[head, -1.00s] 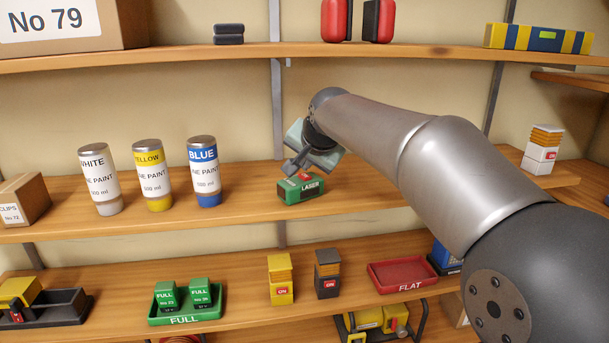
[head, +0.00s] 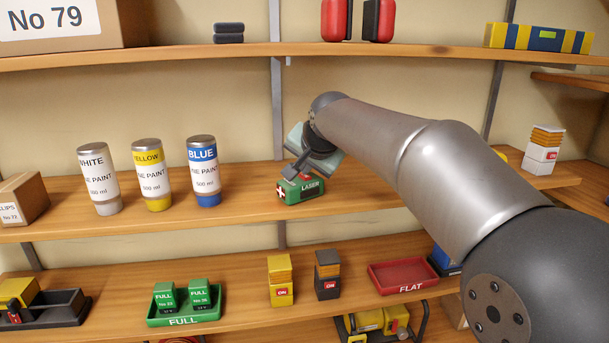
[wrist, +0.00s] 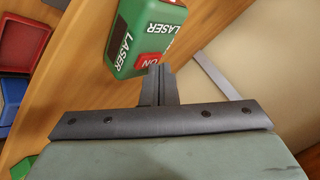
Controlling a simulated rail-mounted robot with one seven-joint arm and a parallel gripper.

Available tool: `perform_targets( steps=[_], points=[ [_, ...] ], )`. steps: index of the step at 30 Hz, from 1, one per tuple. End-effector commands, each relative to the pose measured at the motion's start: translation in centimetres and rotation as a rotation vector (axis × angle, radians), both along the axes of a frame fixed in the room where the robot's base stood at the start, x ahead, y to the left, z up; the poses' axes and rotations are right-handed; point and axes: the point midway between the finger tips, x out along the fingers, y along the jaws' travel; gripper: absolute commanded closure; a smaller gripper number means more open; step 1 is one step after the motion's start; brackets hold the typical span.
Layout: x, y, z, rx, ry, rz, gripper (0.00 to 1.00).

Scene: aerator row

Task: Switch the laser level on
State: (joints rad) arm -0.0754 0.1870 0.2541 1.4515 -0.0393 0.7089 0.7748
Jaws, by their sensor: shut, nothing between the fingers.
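The laser level (head: 308,197) is a small green box marked LASER on the middle shelf, right of the paint cans. My gripper (head: 289,174) is shut and empty, angled down at the top of the box. In the wrist view the fingertips of my gripper (wrist: 157,68) are at the switch's edge; I cannot tell whether they touch it.
White, yellow and blue paint cans (head: 153,178) stand to the left on the same shelf. The upper shelf (head: 240,52) is above my gripper. The lower shelf holds a green tray (head: 184,319), two ON-marked blocks (head: 280,280) and a red tray (head: 404,277). Bare shelf lies around the laser level.

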Motion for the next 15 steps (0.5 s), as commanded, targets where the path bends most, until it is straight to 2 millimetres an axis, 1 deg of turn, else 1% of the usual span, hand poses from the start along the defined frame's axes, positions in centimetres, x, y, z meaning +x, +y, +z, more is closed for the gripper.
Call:
perform_targets(
  steps=[6,15],
  points=[
    [0.01,0.01,0.98,0.000,0.000,0.000,1.00],
    [0.01,0.00,0.99,0.000,0.000,0.000,1.00]
  ],
)
